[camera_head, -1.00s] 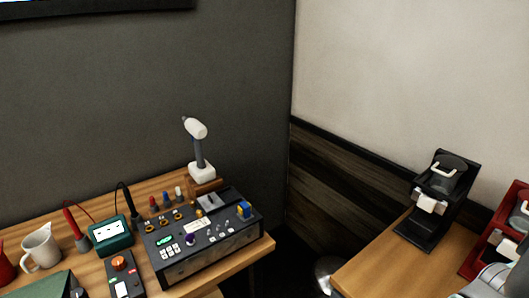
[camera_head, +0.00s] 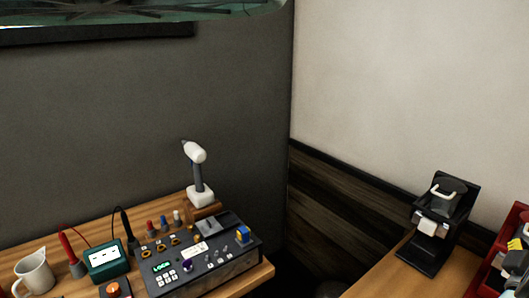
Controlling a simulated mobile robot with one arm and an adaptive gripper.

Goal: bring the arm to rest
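My gripper is not in view, and I see no clear part of my arm. Whether it holds anything cannot be told from this view. The wooden workbench (camera_head: 85,230) at the left carries a dark control box (camera_head: 205,262) with a lit green display, knobs and buttons. A white-headed tool (camera_head: 196,170) stands upright in a white base behind the box.
A teal meter (camera_head: 105,260) and a white mug (camera_head: 34,273) stand on the bench. A black brewer (camera_head: 440,225) stands on the right wooden counter (camera_head: 395,280), beside a partly cut-off red unit (camera_head: 512,245). A greenish shape with dark struts (camera_head: 130,10) crosses the top left.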

